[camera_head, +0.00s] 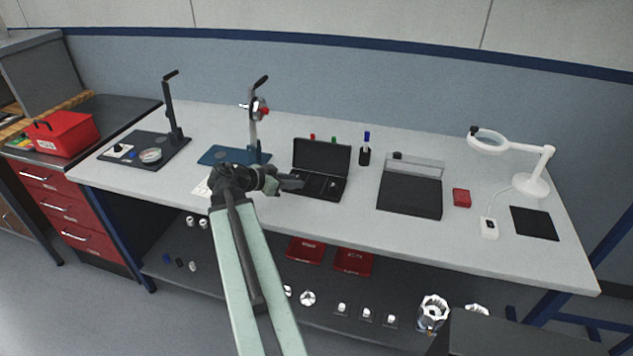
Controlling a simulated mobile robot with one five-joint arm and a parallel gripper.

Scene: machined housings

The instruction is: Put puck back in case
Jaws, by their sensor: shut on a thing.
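The open black case (332,192) stands on the bench in the middle, its lid (321,156) raised at the back. A small pale piece shows inside the right part of the case. My gripper (296,184) is at the left front edge of the case, pointing right, and overlaps its left side in the picture. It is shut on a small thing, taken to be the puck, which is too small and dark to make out. I cannot tell whether the gripper is above the case or just beside it.
A gauge stand on a blue base (217,156) is left of the case. A pen holder (364,156) is behind it, and a black tray (409,196) with a clear cover is to the right. A magnifier lamp (531,186) stands at the far right. A red box (62,133) is far left.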

